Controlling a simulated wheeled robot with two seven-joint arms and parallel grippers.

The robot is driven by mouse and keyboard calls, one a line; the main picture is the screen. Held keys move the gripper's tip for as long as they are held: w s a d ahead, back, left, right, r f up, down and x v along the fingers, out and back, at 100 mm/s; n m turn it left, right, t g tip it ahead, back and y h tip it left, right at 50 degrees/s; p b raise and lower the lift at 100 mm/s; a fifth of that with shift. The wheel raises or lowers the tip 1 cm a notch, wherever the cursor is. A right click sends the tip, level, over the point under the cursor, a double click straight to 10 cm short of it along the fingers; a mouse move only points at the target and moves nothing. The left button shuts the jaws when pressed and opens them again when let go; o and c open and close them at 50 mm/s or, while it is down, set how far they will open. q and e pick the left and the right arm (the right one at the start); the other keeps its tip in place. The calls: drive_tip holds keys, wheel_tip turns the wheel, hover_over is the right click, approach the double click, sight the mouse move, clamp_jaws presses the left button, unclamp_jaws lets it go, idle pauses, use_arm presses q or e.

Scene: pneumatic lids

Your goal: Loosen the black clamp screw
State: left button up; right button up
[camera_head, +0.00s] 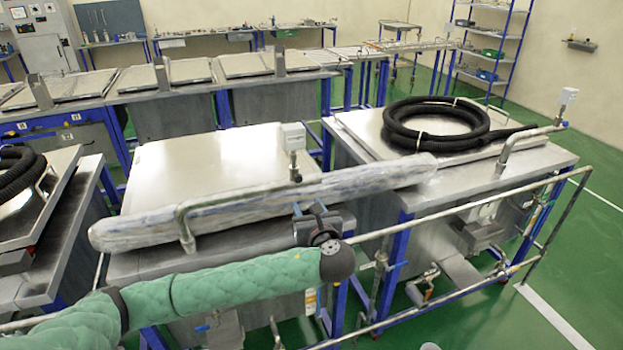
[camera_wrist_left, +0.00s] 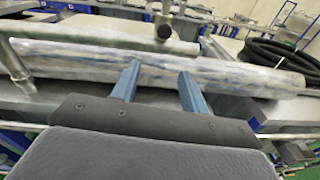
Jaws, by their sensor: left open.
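My left gripper (camera_head: 313,208) is open at the front edge of the middle metal vat, just in front of a long plastic-wrapped roll (camera_head: 370,180). In the left wrist view, the two blue fingers (camera_wrist_left: 159,71) are spread and empty, their tips overlapping the wrapped roll (camera_wrist_left: 230,84) in the picture; I cannot tell whether they touch it. Beyond the roll, a metal pipe carries an upright fitting with a dark round end (camera_wrist_left: 164,31); I cannot tell whether this is the black clamp screw. No clamp screw shows clearly. My right gripper is not in view.
The middle vat's flat lid (camera_head: 180,160) lies behind the roll. A black coiled hose (camera_head: 398,128) rests on the right vat. A bent metal pipe (camera_head: 187,235) and a white box (camera_head: 292,136) on a stem stand close by. A metal rail (camera_head: 440,218) runs along the front.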

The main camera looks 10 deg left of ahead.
sight(299, 180)
use_arm(q)
drive_tip(key=shift+m+t, duration=0.3)
drive_tip(key=shift+m, duration=0.2)
drive_tip(key=w+a+r+p, duration=0.1)
drive_tip(key=w, duration=0.1)
drive_tip(key=w+a+r+p, duration=0.1)
drive_tip(key=w, duration=0.1)
drive_tip(key=w+a+r+p, duration=0.1)
drive_tip(key=w+p, duration=0.1)
drive_tip(key=shift+a, duration=0.2)
drive_tip(key=shift+w+a+f+p, duration=0.25)
drive_tip(key=shift+w+a+p, duration=0.1)
drive_tip(key=shift+w, duration=0.3)
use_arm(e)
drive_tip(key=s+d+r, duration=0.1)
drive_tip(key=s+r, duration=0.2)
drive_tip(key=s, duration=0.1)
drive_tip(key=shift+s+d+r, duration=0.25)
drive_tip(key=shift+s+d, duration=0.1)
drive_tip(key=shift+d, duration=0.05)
use_arm(q)
drive_tip(key=shift+c, duration=0.3)
clamp_jaws()
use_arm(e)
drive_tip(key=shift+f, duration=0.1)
